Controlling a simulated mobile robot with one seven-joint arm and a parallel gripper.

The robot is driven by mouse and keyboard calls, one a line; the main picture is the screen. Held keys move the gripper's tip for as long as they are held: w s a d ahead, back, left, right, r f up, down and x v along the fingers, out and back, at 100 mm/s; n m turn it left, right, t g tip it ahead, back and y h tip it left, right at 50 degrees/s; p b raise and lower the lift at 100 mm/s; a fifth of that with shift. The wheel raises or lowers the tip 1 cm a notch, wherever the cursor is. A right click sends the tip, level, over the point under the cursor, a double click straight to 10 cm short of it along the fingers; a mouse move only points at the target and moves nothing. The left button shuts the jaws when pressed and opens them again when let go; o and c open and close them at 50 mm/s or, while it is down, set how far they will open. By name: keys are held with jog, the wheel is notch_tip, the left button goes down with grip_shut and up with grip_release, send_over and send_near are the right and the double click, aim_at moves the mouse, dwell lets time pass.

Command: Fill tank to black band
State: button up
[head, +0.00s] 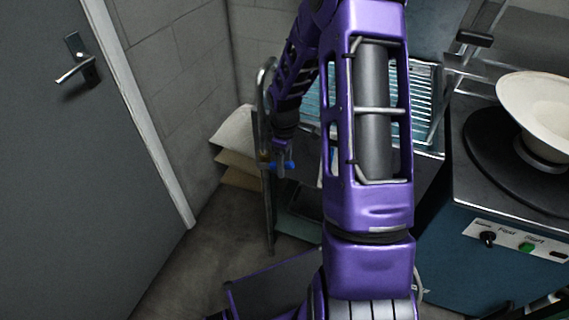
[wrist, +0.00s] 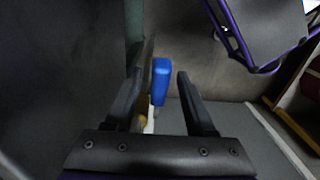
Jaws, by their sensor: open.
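A blue handle (head: 288,165) sits on a small tap low on an upright metal pipe (head: 266,110), near the wall. My gripper (head: 280,160) is at this handle, pointing down. In the wrist view, the open fingers of my gripper (wrist: 160,76) stand on either side of the blue handle (wrist: 160,82). A gap shows between the handle and the right finger. The left finger is closer to it, and I cannot tell whether they touch. A brassy part (wrist: 142,121) shows below the handle. I cannot make out a tank's black band or a water level.
A grey door (head: 60,160) stands at the left. Pale sacks or boxes (head: 236,150) lie against the wall behind the pipe. Bare floor (head: 205,260) shows near the door.

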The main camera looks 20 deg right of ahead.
grip_shut()
dwell(1.4)
